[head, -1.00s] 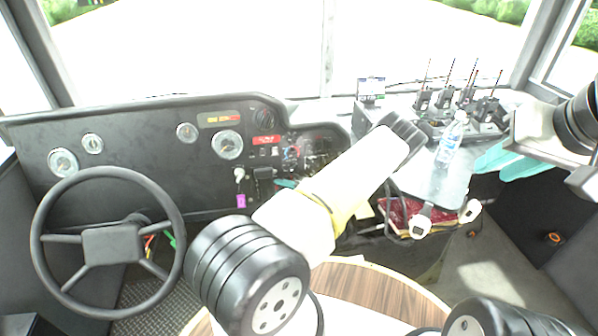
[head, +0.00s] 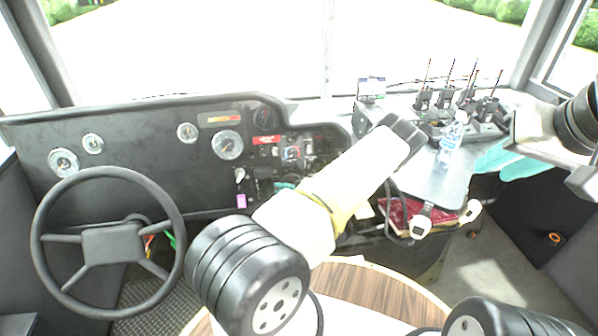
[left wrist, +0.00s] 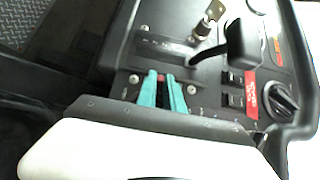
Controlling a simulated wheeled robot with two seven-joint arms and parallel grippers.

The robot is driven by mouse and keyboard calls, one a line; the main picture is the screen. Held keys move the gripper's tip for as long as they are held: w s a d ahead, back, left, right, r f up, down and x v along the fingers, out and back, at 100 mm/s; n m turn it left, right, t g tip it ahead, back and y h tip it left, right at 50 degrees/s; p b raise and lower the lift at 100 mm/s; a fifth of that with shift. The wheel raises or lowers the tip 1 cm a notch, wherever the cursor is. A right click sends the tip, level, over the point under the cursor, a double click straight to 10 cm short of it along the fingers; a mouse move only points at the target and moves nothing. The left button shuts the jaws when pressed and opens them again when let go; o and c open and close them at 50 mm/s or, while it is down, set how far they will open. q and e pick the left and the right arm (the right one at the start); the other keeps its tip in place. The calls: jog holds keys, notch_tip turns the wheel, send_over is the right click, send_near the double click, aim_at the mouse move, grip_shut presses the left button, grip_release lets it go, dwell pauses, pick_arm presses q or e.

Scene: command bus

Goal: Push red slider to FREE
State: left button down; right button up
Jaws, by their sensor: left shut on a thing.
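A small red piece, seemingly the red slider (left wrist: 161,77), shows between the teal fingertips of my left gripper (left wrist: 162,84) in the left wrist view. The fingers are close together on it, at the black dashboard panel; most of the slider is hidden by them. In the head view my left gripper (head: 286,184) is a small teal patch at the panel, partly hidden by my own arm. The FREE mark cannot be read. My right gripper (head: 512,162) is at the right, away from the panel, beside the grey tray; its fingers overlap and their gap is unclear.
A black lever (left wrist: 243,48), a key (left wrist: 208,22) and a rotary knob (left wrist: 281,101) are near the left fingers. The steering wheel (head: 111,243) is at the left. A water bottle (head: 450,137) stands on the grey tray (head: 437,183), with radios (head: 445,97) behind.

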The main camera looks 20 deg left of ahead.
pick_arm(q)
jog(key=shift+r, duration=0.1)
dwell(0.7)
jog(key=shift+w+a+r, duration=0.1)
jog(key=shift+w+r, duration=0.1)
jog(key=shift+r, duration=0.35)
jog(key=shift+w+a+r, duration=0.1)
jog(key=shift+w+r, duration=0.1)
jog(key=shift+r, duration=0.35)
jog(key=c, duration=1.4)
grip_release()
jog(key=shift+c, duration=0.2)
jog(key=v, duration=0.7)
jog(key=shift+d, duration=0.4)
jog(key=shift+s, duration=0.1)
